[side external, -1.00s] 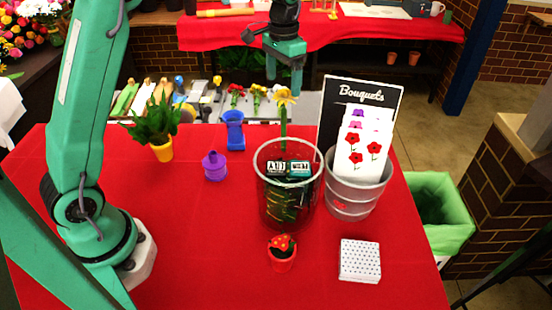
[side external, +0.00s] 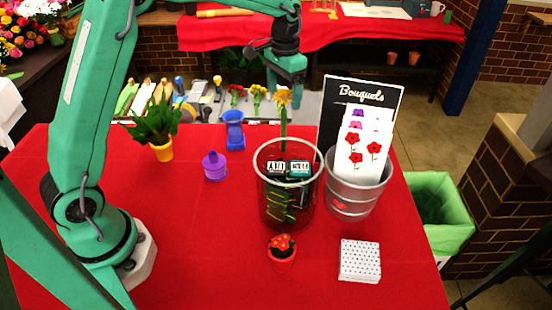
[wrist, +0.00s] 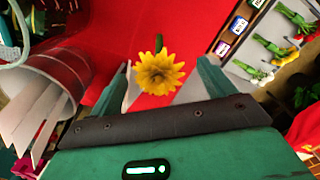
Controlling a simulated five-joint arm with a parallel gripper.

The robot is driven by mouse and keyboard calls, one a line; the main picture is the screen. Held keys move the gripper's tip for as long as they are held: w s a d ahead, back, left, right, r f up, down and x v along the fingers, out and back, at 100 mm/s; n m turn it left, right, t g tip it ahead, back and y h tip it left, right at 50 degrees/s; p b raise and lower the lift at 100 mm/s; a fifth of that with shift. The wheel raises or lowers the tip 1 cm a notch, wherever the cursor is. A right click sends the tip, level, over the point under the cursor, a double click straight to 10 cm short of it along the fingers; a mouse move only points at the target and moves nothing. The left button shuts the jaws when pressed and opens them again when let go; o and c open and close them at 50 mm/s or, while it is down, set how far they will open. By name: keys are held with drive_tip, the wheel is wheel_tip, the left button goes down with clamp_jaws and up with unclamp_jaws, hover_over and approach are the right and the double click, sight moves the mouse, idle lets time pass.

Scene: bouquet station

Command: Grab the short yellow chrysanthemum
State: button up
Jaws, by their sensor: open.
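The yellow chrysanthemum (side external: 283,96) stands upright on a green stem at the far side of the red table, behind the clear bucket (side external: 262,190). The bucket hides the stem's foot. My gripper (side external: 285,92) is open, pointing down over the flower, with its fingers reaching to the level of the bloom. In the wrist view, the yellow bloom (wrist: 160,73) lies between the two open fingers, with gaps on both sides. The fingers do not grip it.
A grey metal bucket (side external: 350,206) with flower cards stands right of the clear bucket, before the black Bouquets sign (side external: 338,90). A blue holder (side external: 233,130), purple pot (side external: 214,168) and potted plant (side external: 155,125) stand left.

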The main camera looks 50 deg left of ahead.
sight(284, 111)
drive_tip(key=shift+d+f, duration=0.1)
drive_tip(key=shift+f, duration=2.1)
drive_tip(key=c, duration=1.1)
